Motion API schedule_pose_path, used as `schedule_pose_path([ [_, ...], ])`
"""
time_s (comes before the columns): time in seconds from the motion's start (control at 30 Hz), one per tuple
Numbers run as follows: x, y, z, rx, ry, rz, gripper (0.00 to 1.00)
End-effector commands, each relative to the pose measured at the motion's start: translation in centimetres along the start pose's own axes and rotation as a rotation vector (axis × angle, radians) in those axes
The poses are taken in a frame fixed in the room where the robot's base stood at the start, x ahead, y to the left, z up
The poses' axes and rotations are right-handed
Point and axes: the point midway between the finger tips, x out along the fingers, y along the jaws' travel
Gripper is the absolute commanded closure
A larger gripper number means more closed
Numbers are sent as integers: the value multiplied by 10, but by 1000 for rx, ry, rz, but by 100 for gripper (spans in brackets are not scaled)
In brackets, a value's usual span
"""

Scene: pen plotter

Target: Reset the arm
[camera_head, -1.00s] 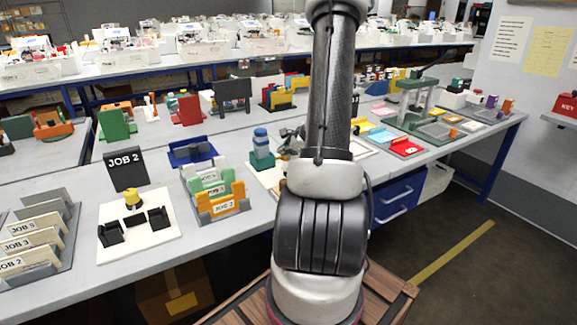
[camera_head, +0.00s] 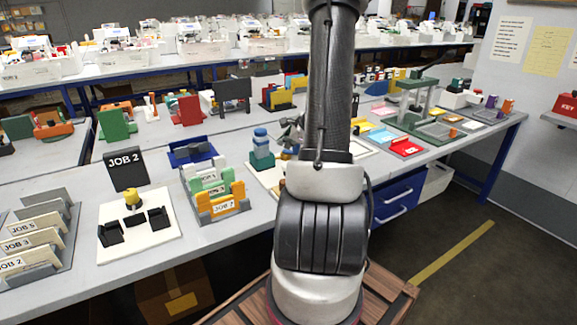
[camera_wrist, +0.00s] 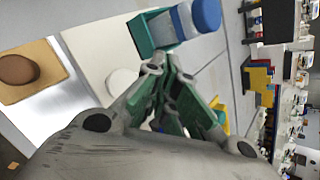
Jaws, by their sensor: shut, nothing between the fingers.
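My arm (camera_head: 331,90) stands upright in the middle of the head view and hides part of the table behind it. My gripper (camera_head: 291,133) shows only partly at the arm's left side, above the table. In the wrist view my gripper (camera_wrist: 176,88) has its fingers together with nothing between them. Just beyond the fingertips in that view is a teal block holder (camera_wrist: 150,32) with a blue-topped grey cylinder (camera_wrist: 205,15). The same cylinder (camera_head: 260,137) shows left of my gripper in the head view.
Left on the table (camera_head: 215,240) are a JOB 2 sign (camera_head: 126,168), a white board with black blocks (camera_head: 112,247), and card racks (camera_head: 215,190). Right of my arm are coloured trays (camera_head: 405,147) and a green frame (camera_head: 415,95). Floor is free at right.

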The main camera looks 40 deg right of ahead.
Motion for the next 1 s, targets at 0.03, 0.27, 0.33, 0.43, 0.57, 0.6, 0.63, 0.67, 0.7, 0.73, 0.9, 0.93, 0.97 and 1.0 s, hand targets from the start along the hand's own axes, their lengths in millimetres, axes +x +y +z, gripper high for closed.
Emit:
schedule_pose_path([
  [0.03,0,0,0,0,0,0,100],
  [0.27,0,0,0,0,0,0,100],
  [0.33,0,0,0,0,0,0,100],
  [0.43,0,0,0,0,0,0,100],
  [0.57,-1,4,3,-42,-20,19,100],
  [0.6,-3,11,3,-75,-31,43,100],
  [0.63,-4,19,3,-103,-39,68,100],
  [0.67,-6,29,2,-135,-49,98,100],
  [0.7,-11,44,0,-185,-63,145,100],
  [0.73,-17,55,0,-229,-76,180,100],
  [0.9,-75,108,26,-597,-165,385,100],
  [0.93,-86,117,33,-672,-181,422,100],
  [0.97,-97,124,39,-747,-196,456,100],
  [1.0,-113,134,46,-849,-213,501,100],
])
